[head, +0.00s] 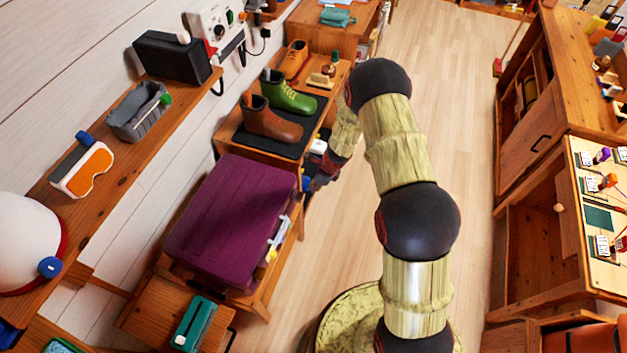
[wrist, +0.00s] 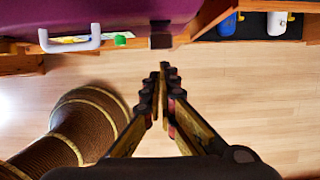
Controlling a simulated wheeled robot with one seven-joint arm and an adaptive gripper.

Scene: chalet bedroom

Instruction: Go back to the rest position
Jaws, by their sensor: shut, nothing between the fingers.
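My gripper (wrist: 164,72) shows in the wrist view with its fingers together, shut and empty, above the pale wooden floor (wrist: 240,85). A purple case (wrist: 100,12) with a pale handle (wrist: 70,42) lies just beyond the fingertips at the top of that view. In the head view my arm rises through the middle and bends over to the left.
A brown boot (head: 270,122) and a green boot (head: 290,97) stand on a dark mat on the bench (head: 228,122). A wall shelf (head: 105,195) holds goggles (head: 83,168) and a grey bin (head: 138,112). Cabinets (head: 535,140) line the right. The floor (head: 450,100) between is clear.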

